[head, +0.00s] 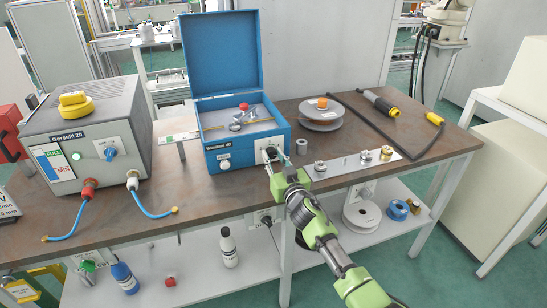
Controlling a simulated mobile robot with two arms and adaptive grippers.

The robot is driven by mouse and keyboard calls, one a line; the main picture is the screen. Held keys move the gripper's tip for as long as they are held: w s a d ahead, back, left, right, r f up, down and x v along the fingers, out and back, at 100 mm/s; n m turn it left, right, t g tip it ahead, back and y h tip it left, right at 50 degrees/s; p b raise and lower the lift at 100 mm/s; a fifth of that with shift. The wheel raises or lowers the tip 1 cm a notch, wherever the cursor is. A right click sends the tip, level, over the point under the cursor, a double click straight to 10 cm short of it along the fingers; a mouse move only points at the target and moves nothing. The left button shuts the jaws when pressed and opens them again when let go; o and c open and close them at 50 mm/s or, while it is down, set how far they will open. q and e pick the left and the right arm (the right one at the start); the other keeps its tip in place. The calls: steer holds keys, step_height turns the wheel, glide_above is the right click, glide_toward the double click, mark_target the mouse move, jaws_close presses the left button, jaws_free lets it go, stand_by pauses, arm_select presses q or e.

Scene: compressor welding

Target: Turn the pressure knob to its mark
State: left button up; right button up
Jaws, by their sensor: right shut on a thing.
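The blue box (209,160) stands open on the brown table, its lid (221,52) raised. A white panel (262,147) is on the right part of its front. My right gripper (270,159) reaches up to this panel and is shut on what looks like the pressure knob there. The gripper hides most of the knob, and its mark cannot be made out. A round white fitting (224,165) sits lower left on the same front. My left gripper is not in view.
The grey machine (117,119) with blue hoses stands at the left. A metal strip (340,170) with several fittings lies right of my gripper, near the spool (321,118) and torch (380,103). Bottles stand on the lower shelf (200,270).

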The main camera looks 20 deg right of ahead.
steer(key=n, duration=0.3)
steer(key=shift+n, duration=0.3)
steer(key=n+b, duration=0.1)
steer(key=n, duration=0.3)
steer(key=shift+n, duration=0.3)
steer(key=n, duration=0.4)
steer(key=shift+f+n+b, duration=0.1)
steer(key=shift+n+b, duration=0.2)
steer(key=shift+n, duration=1.5)
steer(key=o, duration=1.1)
